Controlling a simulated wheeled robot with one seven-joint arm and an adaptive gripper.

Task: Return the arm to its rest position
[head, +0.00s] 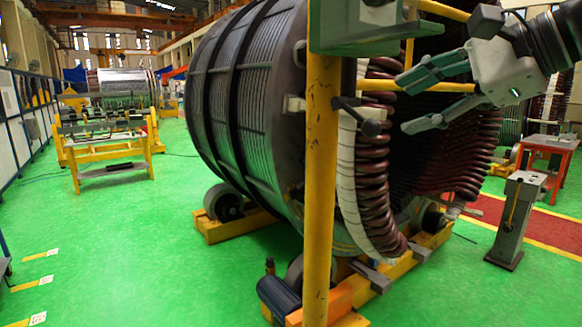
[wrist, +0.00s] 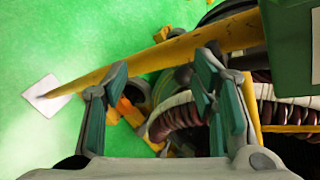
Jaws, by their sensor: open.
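My gripper (head: 416,101) is at the upper right in the head view, its green-padded fingers spread apart with nothing between them. It points left toward the yellow post, in front of the stator's coil end as the camera sees it. In the wrist view my gripper (wrist: 155,110) is also open and empty. My arm's grey and black wrist enters from the right edge in the head view. The large dark stator (head: 240,95) lies on its side on rollers, with brown and white coil ends (head: 371,190) facing right.
A yellow post (head: 321,180) with a grey-green box (head: 350,38) on top stands close to my fingers; it also crosses the wrist view (wrist: 150,58). A grey pedestal (head: 516,220) and a red table (head: 548,150) stand right. Green floor (head: 120,235) is clear at left.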

